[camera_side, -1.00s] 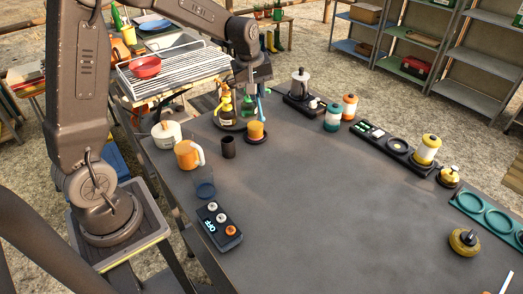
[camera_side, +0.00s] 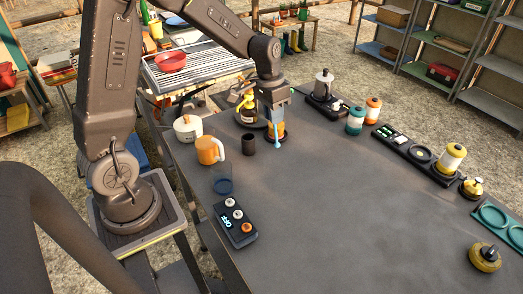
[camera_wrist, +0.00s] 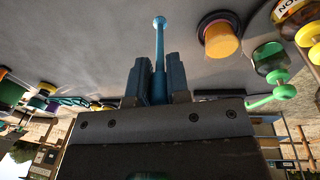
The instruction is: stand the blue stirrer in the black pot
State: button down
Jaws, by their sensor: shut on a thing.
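The blue stirrer (camera_side: 278,136) is a thin stick with a small round light-blue end. My gripper (camera_side: 275,113) is shut on it in the side view, with the round end pointing down. In the wrist view, the stirrer (camera_wrist: 159,45) stands out straight between the two dark fingers of my gripper (camera_wrist: 158,65). The black pot (camera_side: 248,144) is a small dark open cylinder standing upright on the table. It is just left of the stirrer in the side view, and the two are apart. I cannot make out the pot in the wrist view.
An amber cup (camera_wrist: 222,40) is close beside the stirrer; my gripper partly hides it in the side view. An orange mug (camera_side: 209,150) and white lidded pot (camera_side: 187,128) stand left of the black pot. Yellow-topped bottles (camera_side: 246,108) are behind. The table's middle (camera_side: 340,200) is clear.

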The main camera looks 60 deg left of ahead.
jog(key=s+a+r+y, duration=0.1)
jog(key=s+a+r, duration=0.3)
jog(key=a+r, duration=0.15)
notch_tip(320, 180, down, 10)
jog(key=shift+s+a+f+g, duration=0.2)
jog(key=shift+s+a+g, duration=0.05)
jog(key=shift+a+g, duration=0.15)
jog(key=shift+f, duration=0.1)
jog(key=c, duration=1.1)
grip_release()
